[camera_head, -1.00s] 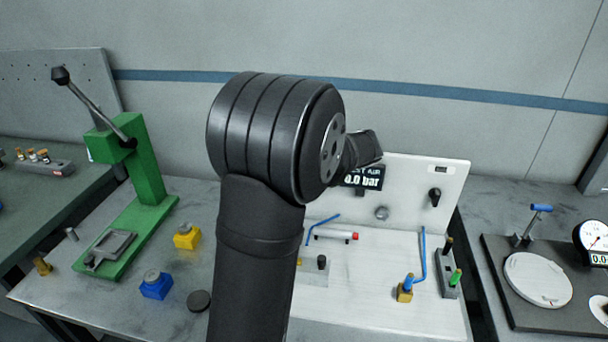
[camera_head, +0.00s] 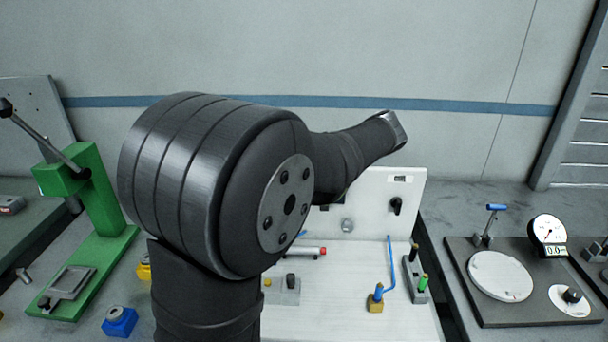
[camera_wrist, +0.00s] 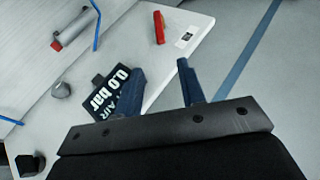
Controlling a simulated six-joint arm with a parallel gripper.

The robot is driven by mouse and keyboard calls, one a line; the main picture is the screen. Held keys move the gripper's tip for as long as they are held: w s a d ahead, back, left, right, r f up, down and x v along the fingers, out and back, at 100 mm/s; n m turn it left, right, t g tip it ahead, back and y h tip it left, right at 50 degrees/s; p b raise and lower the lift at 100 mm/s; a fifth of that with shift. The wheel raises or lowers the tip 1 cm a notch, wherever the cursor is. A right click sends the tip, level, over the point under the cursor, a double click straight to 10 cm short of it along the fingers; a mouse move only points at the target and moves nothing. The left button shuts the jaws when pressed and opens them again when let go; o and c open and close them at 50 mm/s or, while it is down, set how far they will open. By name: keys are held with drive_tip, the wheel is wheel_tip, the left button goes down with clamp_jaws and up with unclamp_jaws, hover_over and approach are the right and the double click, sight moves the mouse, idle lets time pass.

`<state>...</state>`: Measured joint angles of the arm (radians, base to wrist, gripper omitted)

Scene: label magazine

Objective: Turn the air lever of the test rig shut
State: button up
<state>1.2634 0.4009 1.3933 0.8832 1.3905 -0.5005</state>
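The test rig is a white bench board with an upright panel (camera_head: 412,225). In the wrist view the panel appears turned, with a dark display (camera_wrist: 120,76) reading 0.0 bar. A red bar-shaped handle (camera_wrist: 159,27), seemingly the air lever, sits near the panel end beside a small printed label (camera_wrist: 182,41). My arm hides this handle in the head view. My gripper (camera_wrist: 159,69) is open and empty. Its two dark blue fingers are apart, pointing toward the panel, with the red handle beyond their tips. One finger overlaps the display. The fingers do not show in the head view.
A grey round knob (camera_head: 347,225) and a black knob (camera_head: 396,206) are on the panel. A green press (camera_head: 100,200) is left, a gauge plate (camera_head: 465,290) right.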

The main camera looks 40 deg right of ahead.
drive_tip(key=shift+w+a+f, duration=0.1)
drive_tip(key=shift+w+a, duration=0.05)
drive_tip(key=shift+w, duration=0.05)
drive_tip(key=c, duration=0.6)
drive_tip(key=w+a+g, duration=0.2)
drive_tip(key=w+a+n+g+h, duration=0.1)
drive_tip(key=w+a+g, duration=0.1)
drive_tip(key=w+a+f+g, duration=0.1)
drive_tip(key=w+a+g, duration=0.1)
drive_tip(key=w, duration=0.1)
drive_tip(key=shift+a, duration=0.35)
clamp_jaws()
drive_tip(key=w+a+r+g+h, duration=0.3)
drive_tip(key=w+a+r+h, duration=0.2)
drive_tip(key=w+r+h, duration=0.15)
drive_tip(key=s+d+x, duration=0.1)
drive_tip(key=s+x, duration=0.1)
drive_tip(key=x, duration=1.1)
